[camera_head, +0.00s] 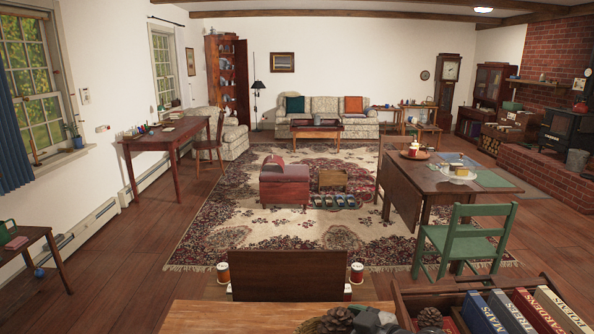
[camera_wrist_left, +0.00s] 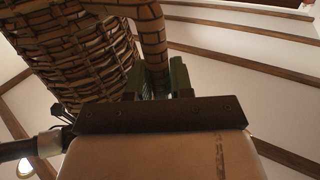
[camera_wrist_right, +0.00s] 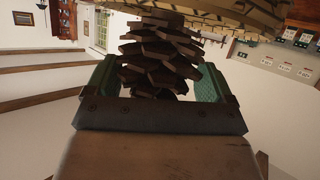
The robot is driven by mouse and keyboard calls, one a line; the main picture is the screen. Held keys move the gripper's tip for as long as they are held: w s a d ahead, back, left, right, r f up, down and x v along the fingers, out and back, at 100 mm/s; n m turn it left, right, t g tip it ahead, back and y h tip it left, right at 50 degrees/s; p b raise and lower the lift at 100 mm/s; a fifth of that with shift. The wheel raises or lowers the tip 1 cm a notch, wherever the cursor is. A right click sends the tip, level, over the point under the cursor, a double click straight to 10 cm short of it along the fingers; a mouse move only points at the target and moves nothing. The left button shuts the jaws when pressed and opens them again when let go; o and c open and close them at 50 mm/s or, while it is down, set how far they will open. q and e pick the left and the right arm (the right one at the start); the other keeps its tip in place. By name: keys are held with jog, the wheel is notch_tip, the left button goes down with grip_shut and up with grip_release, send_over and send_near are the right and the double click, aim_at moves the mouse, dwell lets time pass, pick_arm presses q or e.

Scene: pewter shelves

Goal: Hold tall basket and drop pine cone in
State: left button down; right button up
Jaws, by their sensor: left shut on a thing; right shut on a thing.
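The tall basket is a brown woven basket (camera_wrist_left: 85,62), filling the upper left of the left wrist view. A thick curved wrapped part of it, its handle or rim (camera_wrist_left: 151,35), runs down between the fingers of my left gripper (camera_wrist_left: 158,80), which is shut on it. My right gripper (camera_wrist_right: 158,82) is shut on a dark brown pine cone (camera_wrist_right: 160,50), its scales showing between the green fingers. The woven basket edge (camera_wrist_right: 225,14) shows just past the pine cone in the right wrist view. I cannot tell whether they touch. The basket is not recognisable in the head view.
In the head view, pine cones (camera_head: 335,320) (camera_head: 430,317) and a grey object (camera_head: 370,318) show at the bottom edge. A wooden crate (camera_head: 405,300) holds several books. Two spools (camera_head: 223,272) (camera_head: 356,272) flank a dark panel (camera_head: 288,274). A green chair (camera_head: 462,240) stands beyond.

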jog(key=shift+f, duration=1.65)
jog(key=o, duration=0.8)
jog(key=shift+c, duration=0.2)
jog(key=v, duration=1.2)
